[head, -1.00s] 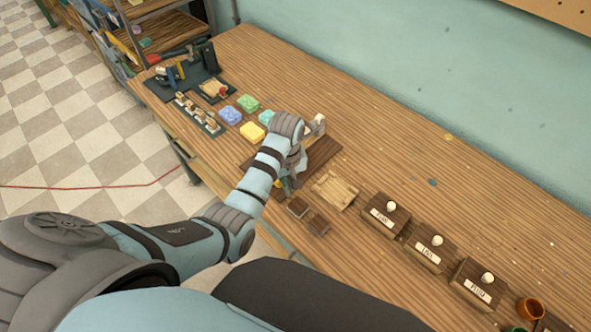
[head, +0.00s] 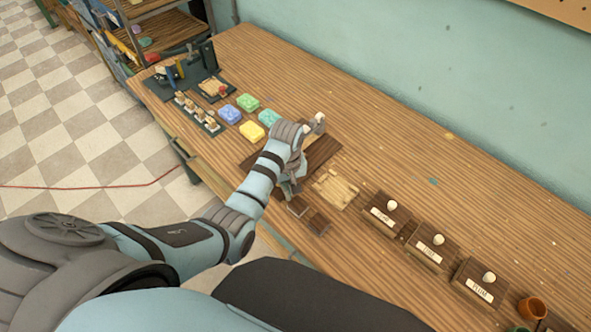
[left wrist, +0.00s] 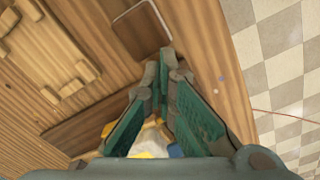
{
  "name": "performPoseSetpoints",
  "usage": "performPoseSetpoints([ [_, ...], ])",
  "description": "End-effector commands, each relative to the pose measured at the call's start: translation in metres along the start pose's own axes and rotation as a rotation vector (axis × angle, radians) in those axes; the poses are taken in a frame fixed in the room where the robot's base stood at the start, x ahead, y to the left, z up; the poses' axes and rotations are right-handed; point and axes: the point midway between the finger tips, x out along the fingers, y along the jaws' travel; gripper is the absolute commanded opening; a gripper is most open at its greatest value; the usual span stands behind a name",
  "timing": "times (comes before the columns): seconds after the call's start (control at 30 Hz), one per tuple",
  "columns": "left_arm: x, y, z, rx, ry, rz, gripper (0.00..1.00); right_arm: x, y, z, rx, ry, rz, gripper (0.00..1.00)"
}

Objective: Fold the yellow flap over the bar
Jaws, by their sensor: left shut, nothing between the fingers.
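My left gripper (head: 290,190) is low over the dark brown board (head: 324,151) at the front edge of the table. In the left wrist view its green-padded fingers (left wrist: 168,58) meet at the tips, with nothing held between them. Behind the fingers, small yellow patches (left wrist: 108,130) and a whitish piece show in part. They may belong to the flap, but its shape and whether it lies over the bar are hidden by my gripper. I cannot make out the bar. My right gripper is out of view.
Labelled boxes with white knobs (head: 424,250) stand further right. The back of the table is mostly clear.

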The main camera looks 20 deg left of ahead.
Motion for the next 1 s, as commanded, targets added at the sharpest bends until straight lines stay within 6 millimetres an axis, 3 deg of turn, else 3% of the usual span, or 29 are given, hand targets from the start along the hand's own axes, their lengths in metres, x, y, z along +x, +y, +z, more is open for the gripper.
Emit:
performPoseSetpoints([
  [0.57, 0.006, -0.002, -0.002, 0.0, 0.001, -0.001, 0.0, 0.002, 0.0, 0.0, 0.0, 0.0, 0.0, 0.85],
  [1.0, -0.003, -0.007, -0.011, -0.001, 0.001, -0.002, 0.0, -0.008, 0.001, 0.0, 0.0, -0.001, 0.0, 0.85],
])
